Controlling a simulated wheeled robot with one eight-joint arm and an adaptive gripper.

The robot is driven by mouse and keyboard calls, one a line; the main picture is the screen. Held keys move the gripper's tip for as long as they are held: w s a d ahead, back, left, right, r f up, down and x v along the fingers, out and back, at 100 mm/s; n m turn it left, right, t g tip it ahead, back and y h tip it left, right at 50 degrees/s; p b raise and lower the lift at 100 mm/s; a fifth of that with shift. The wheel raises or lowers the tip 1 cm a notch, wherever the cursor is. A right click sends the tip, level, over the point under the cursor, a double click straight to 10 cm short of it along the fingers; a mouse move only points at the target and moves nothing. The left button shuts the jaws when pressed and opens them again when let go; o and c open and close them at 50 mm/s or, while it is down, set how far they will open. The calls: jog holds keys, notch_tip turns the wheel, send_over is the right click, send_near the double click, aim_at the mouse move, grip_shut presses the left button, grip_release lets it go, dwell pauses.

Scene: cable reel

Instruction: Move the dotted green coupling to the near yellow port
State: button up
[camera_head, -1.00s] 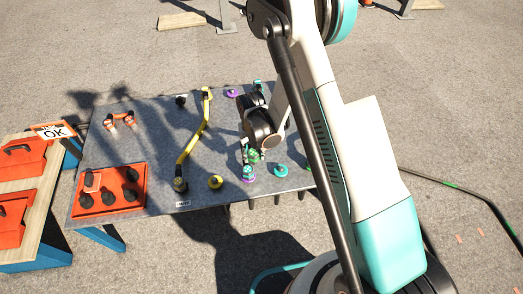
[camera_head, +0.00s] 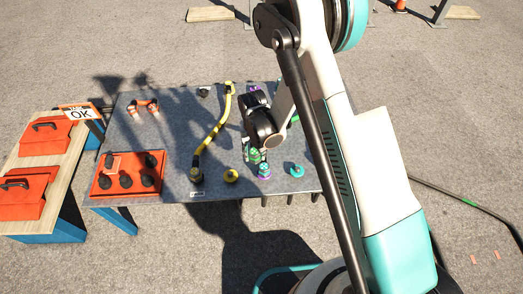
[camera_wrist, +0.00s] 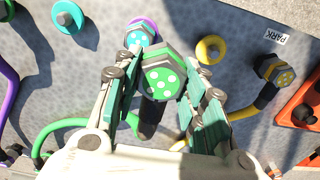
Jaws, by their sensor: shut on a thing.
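The dotted green coupling (camera_wrist: 163,82), a green hexagonal end with pale dots, is between the teal-padded fingers of my gripper (camera_wrist: 165,72), which is shut on it. In the head view the coupling (camera_head: 254,157) hangs at my gripper (camera_head: 252,147) over the table's near part. The near yellow port (camera_head: 231,176) is an empty yellow ring with a dark-topped centre, left of the coupling and nearer the table's front edge. In the wrist view this port (camera_wrist: 210,48) lies right of and beyond the coupling, apart from it.
A cyan dotted coupling (camera_wrist: 139,37) sits at a purple port (camera_head: 265,177) close by. A teal port (camera_head: 297,171) stands to the right. A yellow cable's coupling (camera_head: 196,174) stands left of the yellow port. A green cable (camera_wrist: 62,125) curves below. An orange tray (camera_head: 103,188) lies left.

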send_over(230, 172)
jog(key=shift+f, duration=0.15)
dwell(0.6)
jog(key=shift+f, duration=0.1)
jog(key=shift+f, duration=3.4)
jog(key=shift+f, duration=0.1)
jog(key=shift+f, duration=0.4)
jog(key=shift+f, duration=0.1)
jog(key=shift+f, duration=0.8)
jog(key=shift+f, duration=0.45)
